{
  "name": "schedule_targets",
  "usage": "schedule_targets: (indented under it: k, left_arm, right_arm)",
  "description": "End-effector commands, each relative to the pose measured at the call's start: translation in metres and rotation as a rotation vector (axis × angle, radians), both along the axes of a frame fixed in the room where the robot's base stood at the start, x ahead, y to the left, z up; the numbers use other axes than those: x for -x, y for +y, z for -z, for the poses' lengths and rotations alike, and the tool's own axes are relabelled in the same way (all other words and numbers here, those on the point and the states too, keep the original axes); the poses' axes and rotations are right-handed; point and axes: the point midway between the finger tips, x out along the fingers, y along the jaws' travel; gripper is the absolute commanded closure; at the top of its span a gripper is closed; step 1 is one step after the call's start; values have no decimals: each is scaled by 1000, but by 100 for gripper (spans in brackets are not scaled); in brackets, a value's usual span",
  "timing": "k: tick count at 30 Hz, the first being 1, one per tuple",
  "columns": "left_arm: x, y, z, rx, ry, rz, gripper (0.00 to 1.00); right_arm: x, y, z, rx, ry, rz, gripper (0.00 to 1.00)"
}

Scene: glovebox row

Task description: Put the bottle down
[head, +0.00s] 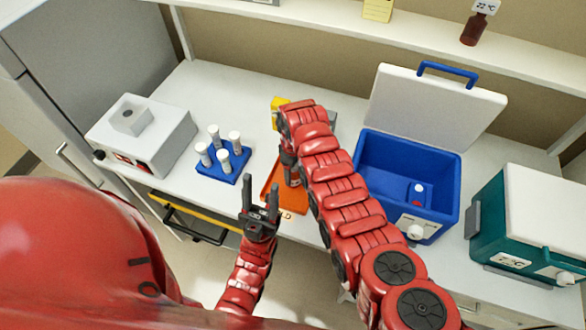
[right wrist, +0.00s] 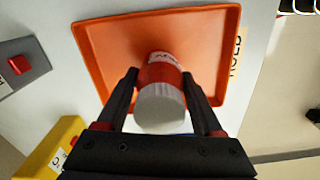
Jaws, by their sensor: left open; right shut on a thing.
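The bottle (right wrist: 160,88) has a red body, a pale label and a white ribbed cap. My right gripper (right wrist: 160,76) is shut on it, one finger on each side. The bottle is over the orange tray (right wrist: 112,42); I cannot tell whether its base touches the tray. In the head view the tray (head: 272,196) lies at the front of the bench, partly hidden by my right arm, and my right gripper (head: 288,158) reaches down over it. My left gripper (head: 260,190) is open and empty, in front of the tray.
A blue rack (head: 222,172) with several white-capped tubes stands left of the tray, beside a grey instrument (head: 145,133). An open blue cooler (head: 400,165) is to the right, and a teal box (head: 525,225) stands beyond it. A yellow object (right wrist: 52,150) is near the tray.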

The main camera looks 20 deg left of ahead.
Motion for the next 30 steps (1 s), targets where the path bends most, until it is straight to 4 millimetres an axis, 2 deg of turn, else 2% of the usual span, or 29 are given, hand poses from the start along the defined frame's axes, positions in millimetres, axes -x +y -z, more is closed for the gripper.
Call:
schedule_targets:
  k: [3, 4, 8, 9, 16, 20, 22, 26, 29, 30]
  left_arm:
    - [0, 0, 5, 0, 0, 0, 50]
    - [0, 0, 4, 0, 0, 0, 50]
    - [0, 0, 4, 0, 0, 0, 50]
    - [0, 0, 4, 0, 0, 0, 50]
    - [0, 0, 3, 0, 0, 0, 50]
    - [0, 0, -4, 0, 0, 0, 50]
    - [0, 0, 2, 0, 0, 0, 50]
    - [0, 0, 8, 0, 0, 0, 50]
    - [0, 0, 15, 0, 0, 0, 50]
    - [0, 0, 21, 0, 0, 0, 50]
  right_arm:
    - [-1, 0, 5, 0, 0, 1, 96]
    - [0, 0, 4, 0, 0, 1, 28]
    - [0, 0, 4, 0, 0, 1, 5]
    - [0, 0, 4, 0, 0, 1, 2]
    - [0, 0, 3, 0, 0, 1, 2]
    - [0, 0, -4, 0, 0, 0, 2]
    - [-2, 1, -5, -3, -5, 0, 2]
    - [-2, 1, -17, -2, -5, 1, 2]
    - [-2, 0, -32, -3, -6, 2, 2]
    - [-3, 1, -42, -5, -8, 1, 2]
